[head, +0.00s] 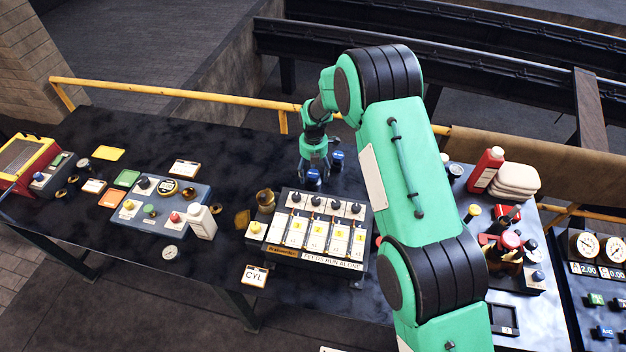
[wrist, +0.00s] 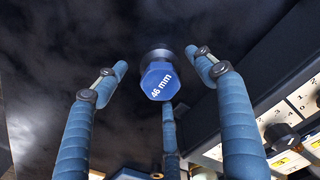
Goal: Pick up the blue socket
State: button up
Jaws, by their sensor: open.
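A blue socket (wrist: 160,82) marked "46 mm" stands on the dark bench in the wrist view, with a dark collar at its far side. It lies between the spread blue fingers of my gripper (wrist: 158,72), with gaps visible around it. In the head view my gripper (head: 314,162) points down at the bench behind the feed panel. A blue-topped piece (head: 313,177) shows right at its fingers, and a second blue-topped piece (head: 337,158) stands just to the right. My gripper is open and holds nothing.
The feed panel (head: 318,240) with several knobs stands close in front of the gripper. A grey-blue control box (head: 160,205) and a white bottle (head: 201,222) stand to the left. A yellow rail (head: 190,94) runs behind. Bare bench (head: 235,160) lies left of the gripper.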

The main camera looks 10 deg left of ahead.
aim_at(313, 180)
jog(key=shift+f+p, duration=0.35)
jog(key=shift+f, duration=2.2)
jog(key=c, duration=1.8)
jog(key=shift+r, duration=0.2)
jog(key=shift+r+b, duration=0.4)
jog(key=shift+r, duration=4.45)
